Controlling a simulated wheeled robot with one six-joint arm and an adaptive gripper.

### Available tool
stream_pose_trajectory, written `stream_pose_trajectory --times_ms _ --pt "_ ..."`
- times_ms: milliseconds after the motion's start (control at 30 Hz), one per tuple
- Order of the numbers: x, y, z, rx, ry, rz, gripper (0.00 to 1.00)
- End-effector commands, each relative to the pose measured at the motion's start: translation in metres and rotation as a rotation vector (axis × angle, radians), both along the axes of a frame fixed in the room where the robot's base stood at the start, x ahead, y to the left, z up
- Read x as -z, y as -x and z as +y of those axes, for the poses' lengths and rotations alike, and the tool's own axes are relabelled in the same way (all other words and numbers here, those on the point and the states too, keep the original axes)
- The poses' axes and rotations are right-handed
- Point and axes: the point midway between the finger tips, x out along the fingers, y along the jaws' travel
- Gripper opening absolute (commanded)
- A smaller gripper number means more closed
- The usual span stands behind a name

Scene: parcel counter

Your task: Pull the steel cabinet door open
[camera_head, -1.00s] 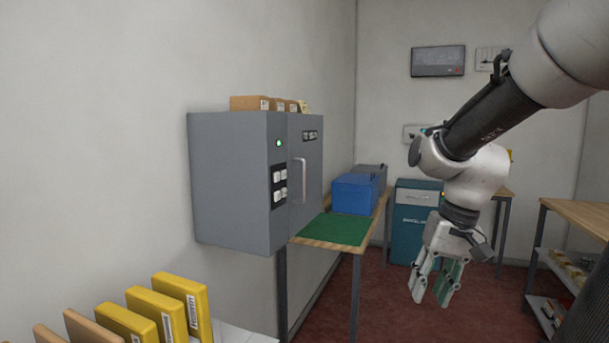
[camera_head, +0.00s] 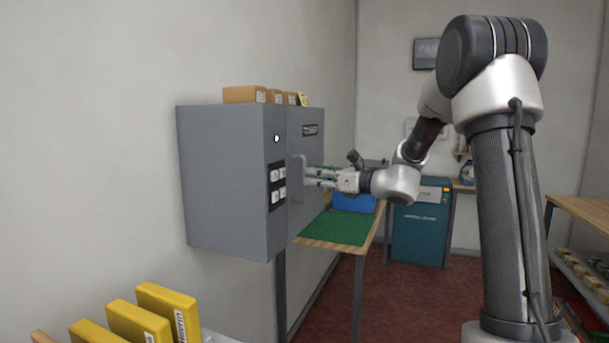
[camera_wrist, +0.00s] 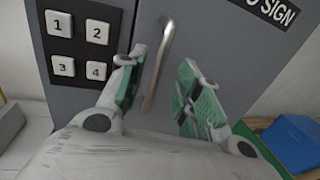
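The grey steel cabinet (camera_head: 225,180) is mounted on the left wall, and its door (camera_head: 309,170) looks shut. A vertical bar handle (camera_head: 299,180) is on the door; it also shows in the wrist view (camera_wrist: 160,62). My gripper (camera_head: 308,176) is at the handle, pointing left toward the door. In the wrist view my gripper (camera_wrist: 158,90) is open, with green-padded fingers on either side of the handle and gaps visible between pads and bar. A keypad with buttons 1 to 4 (camera_wrist: 78,44) is left of the handle.
Small cardboard boxes (camera_head: 245,95) sit on top of the cabinet. A wooden table with a green mat (camera_head: 335,228) and a blue bin (camera_head: 354,202) stands beyond it. Yellow parcels (camera_head: 168,312) are at the lower left. Red floor is free in the middle.

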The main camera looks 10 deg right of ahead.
Motion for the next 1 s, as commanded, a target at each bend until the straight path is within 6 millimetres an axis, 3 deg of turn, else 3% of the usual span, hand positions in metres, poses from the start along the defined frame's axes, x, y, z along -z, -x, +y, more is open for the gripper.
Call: stream_pose_trajectory --times_ms 300,600,667,800,1000 --pt "0.0 -0.031 0.03 -0.002 0.004 -0.001 0.34" --pt "0.0 -0.034 0.032 -0.001 0.004 -0.001 0.34" --pt "0.0 -0.034 0.032 -0.001 0.004 -0.001 0.26" --pt "0.0 -0.034 0.032 -0.001 0.004 -0.001 0.01" --pt "0.0 -0.034 0.032 -0.001 0.004 -0.001 0.0"
